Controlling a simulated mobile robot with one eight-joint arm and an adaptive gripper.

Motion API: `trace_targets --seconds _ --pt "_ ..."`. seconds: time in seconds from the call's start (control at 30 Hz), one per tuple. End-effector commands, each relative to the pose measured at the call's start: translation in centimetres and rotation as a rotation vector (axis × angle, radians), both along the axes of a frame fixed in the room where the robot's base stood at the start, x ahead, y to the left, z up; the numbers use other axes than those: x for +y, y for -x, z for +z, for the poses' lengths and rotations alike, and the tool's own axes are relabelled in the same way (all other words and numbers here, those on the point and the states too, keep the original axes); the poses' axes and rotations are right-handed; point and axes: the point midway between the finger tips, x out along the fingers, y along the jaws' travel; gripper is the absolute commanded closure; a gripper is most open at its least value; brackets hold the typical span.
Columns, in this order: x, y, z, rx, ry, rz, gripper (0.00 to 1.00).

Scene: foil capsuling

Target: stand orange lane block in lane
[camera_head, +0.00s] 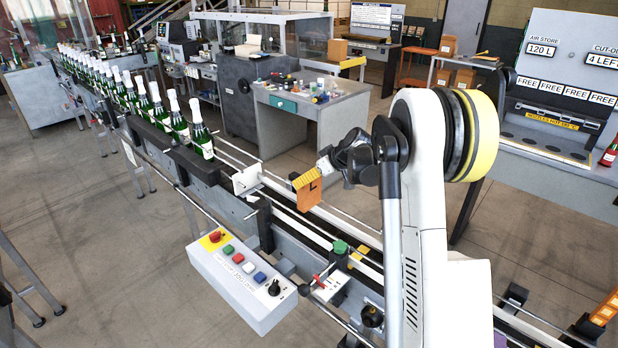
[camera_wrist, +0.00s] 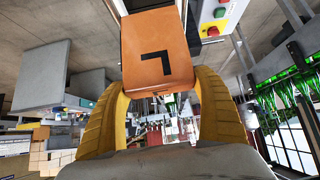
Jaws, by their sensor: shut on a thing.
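The orange lane block (camera_head: 308,195) has a black L-shaped mark on its face. My gripper (camera_head: 307,179) is shut on it, and the block looks roughly upright over the conveyor lane (camera_head: 345,232). I cannot tell whether its lower edge touches the lane. In the wrist view the same block (camera_wrist: 158,52) sits between the two yellow fingers of my gripper (camera_wrist: 158,88), with its marked face toward the camera. The lane under the block is partly hidden by the block and my arm.
Green bottles (camera_head: 180,122) stand in a row on the conveyor to the left, behind a white plate (camera_head: 247,179). A control box (camera_head: 242,280) with coloured buttons hangs at the lane's near side. A green knob (camera_head: 340,247) stands by the lane. A workbench (camera_head: 315,112) lies behind.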

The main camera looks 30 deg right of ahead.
Motion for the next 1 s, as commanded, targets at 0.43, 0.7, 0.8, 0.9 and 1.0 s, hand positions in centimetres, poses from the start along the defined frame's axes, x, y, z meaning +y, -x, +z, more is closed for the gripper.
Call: trace_targets --seconds 0.43,0.7,0.8,0.9,1.0 --pt "0.0 0.0 -1.2 0.0 0.0 0.0 0.64" --pt "0.0 0.0 -1.9 0.0 0.0 0.0 0.64" --pt "0.0 0.0 -2.1 0.0 0.0 0.0 0.64" --pt "0.0 0.0 -2.4 0.0 0.0 0.0 0.64" --pt "0.0 0.0 -2.6 0.0 0.0 0.0 0.64"
